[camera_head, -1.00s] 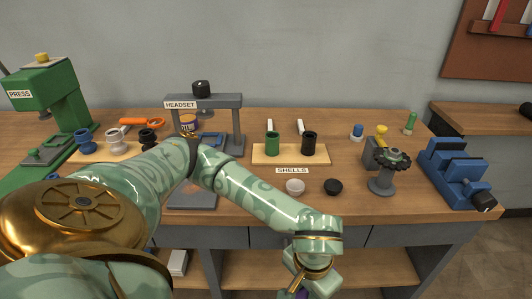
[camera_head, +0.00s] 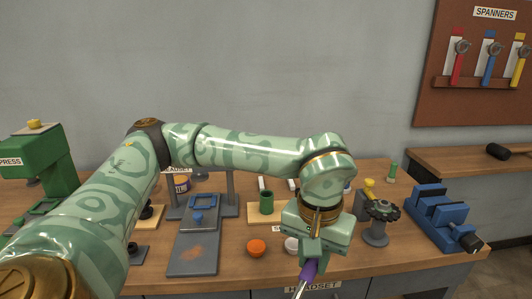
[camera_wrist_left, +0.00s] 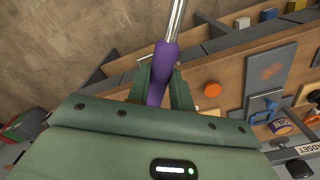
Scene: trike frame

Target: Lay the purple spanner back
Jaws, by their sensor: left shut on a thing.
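The purple spanner shows as a purple handle (camera_head: 308,270) with a metal shaft below the bench's front edge in the head view. In the left wrist view its purple handle (camera_wrist_left: 162,70) runs up between the fingers, and the metal shaft leaves the top of the picture. My left gripper (camera_head: 315,258) is shut on the handle, in front of the bench. The spanner board (camera_head: 480,60), labelled SPANNERS, hangs on the wall at upper right. It holds a red (camera_head: 457,60), a blue (camera_head: 489,60) and a yellow spanner (camera_head: 519,62). The spanner's far end is cut off. My right gripper is not in view.
A blue vise (camera_head: 440,215) stands at the bench's right end, with a dark handwheel on a stand (camera_head: 380,215) beside it. An orange cap (camera_head: 257,247) and a white one lie near the front edge. A side shelf (camera_head: 470,158) sits under the board.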

